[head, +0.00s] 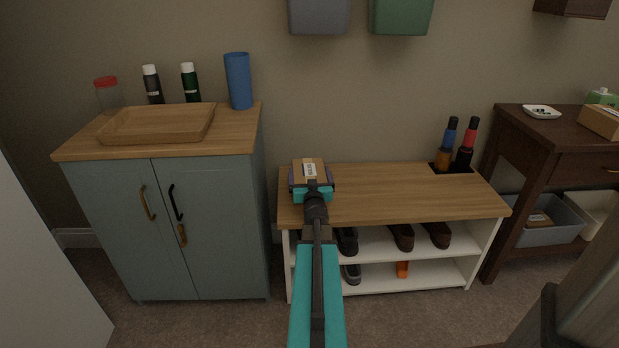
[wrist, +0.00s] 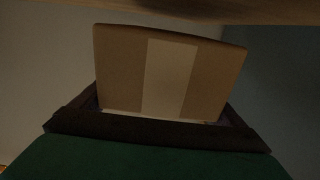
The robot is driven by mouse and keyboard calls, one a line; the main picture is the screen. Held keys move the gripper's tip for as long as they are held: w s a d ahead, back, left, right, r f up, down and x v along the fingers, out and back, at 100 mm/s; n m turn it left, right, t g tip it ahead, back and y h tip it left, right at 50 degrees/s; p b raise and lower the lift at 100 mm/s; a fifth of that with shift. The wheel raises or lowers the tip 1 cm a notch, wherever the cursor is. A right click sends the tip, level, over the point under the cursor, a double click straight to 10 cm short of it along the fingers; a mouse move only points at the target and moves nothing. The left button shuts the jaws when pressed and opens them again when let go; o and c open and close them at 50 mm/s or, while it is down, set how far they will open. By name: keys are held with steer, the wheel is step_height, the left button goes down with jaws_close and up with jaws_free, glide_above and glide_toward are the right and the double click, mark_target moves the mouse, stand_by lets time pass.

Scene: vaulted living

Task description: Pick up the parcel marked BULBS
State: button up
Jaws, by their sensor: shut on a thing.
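A small brown cardboard parcel (head: 309,171) with a white label shows in the head view, at the left end of the wooden shoe bench. The label's writing is too small to read. My gripper (head: 311,186) has its fingers on either side of the parcel and is shut on it. In the wrist view the parcel (wrist: 168,75) fills the middle between the dark fingers, with a pale strip of tape down its face. I cannot tell whether the parcel touches the bench top.
The bench top (head: 390,190) is mostly clear, with bottles (head: 464,146) at its back right. A blue-grey cabinet (head: 180,220) stands left, bearing a wooden tray (head: 159,123), bottles and a blue cylinder (head: 238,81). Wall bins (head: 400,15) hang above. A dark side table (head: 530,130) stands right.

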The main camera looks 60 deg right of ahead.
steer(key=s+a+r+p, duration=0.1)
steer(key=s+p, duration=0.4)
steer(key=s, duration=1.1)
steer(key=shift+r, duration=0.6)
